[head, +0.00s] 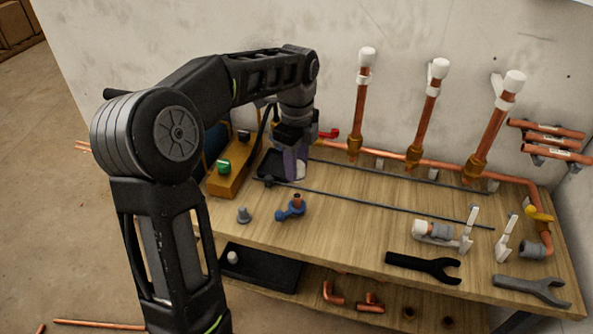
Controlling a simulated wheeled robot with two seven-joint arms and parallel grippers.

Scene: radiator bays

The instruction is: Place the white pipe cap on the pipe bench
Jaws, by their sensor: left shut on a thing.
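My left gripper (291,165) is at the back left of the wooden pipe bench (350,205), pointing down close over a dark mat. It is shut on a small pale thing (300,170), mostly hidden by the fingers; it looks like the white pipe cap. I cannot tell whether it touches the bench top. White caps also sit on the three upright copper pipes, such as the left cap (367,55). My right gripper is not in view.
A yellow box (228,178) with a green button stands left of the gripper. A blue fitting (291,209), a grey fitting (243,215), a clamp with a white end (440,234) and a black wrench (424,267) lie on the bench. The middle is mostly clear.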

